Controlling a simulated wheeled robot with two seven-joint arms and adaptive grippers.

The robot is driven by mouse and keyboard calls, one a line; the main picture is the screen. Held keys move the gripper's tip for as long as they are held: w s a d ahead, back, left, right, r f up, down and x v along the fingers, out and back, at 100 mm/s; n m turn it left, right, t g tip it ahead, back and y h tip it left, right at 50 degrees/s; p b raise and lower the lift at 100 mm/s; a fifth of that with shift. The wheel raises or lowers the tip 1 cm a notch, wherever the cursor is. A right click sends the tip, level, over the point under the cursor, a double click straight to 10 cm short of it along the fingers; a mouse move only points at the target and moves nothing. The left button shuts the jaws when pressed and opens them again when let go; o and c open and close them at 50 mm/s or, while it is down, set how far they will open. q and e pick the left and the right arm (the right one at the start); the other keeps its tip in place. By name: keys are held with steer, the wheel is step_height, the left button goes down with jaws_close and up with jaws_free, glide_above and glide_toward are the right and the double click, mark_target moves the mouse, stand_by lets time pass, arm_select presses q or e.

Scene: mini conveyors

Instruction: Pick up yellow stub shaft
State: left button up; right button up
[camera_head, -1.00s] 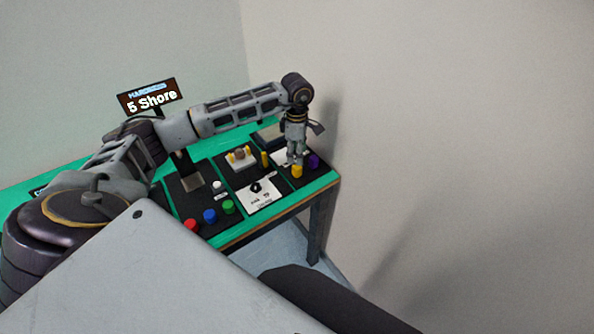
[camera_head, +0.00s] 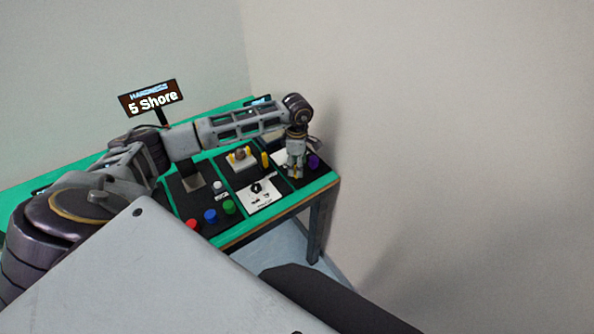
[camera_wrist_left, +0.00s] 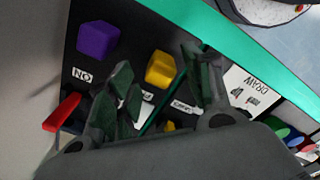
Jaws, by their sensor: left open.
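The yellow stub shaft (camera_wrist_left: 161,68) is a short yellow piece on the dark board in the left wrist view, between and just beyond the finger tips. In the head view it is hidden behind my left gripper (camera_head: 294,174). That gripper points down over the right end of the table. In the left wrist view its two dark fingers (camera_wrist_left: 163,84) are spread apart, one on each side of the yellow piece, with nothing held. I cannot tell whether they touch it. My right gripper is not in view.
A slim yellow piece (camera_head: 265,159) and a white block (camera_head: 241,163) lie to the left. Red, blue and green buttons line the front. A wall stands right.

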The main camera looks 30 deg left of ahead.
arm_select(q)
steer(key=shift+f, duration=1.4)
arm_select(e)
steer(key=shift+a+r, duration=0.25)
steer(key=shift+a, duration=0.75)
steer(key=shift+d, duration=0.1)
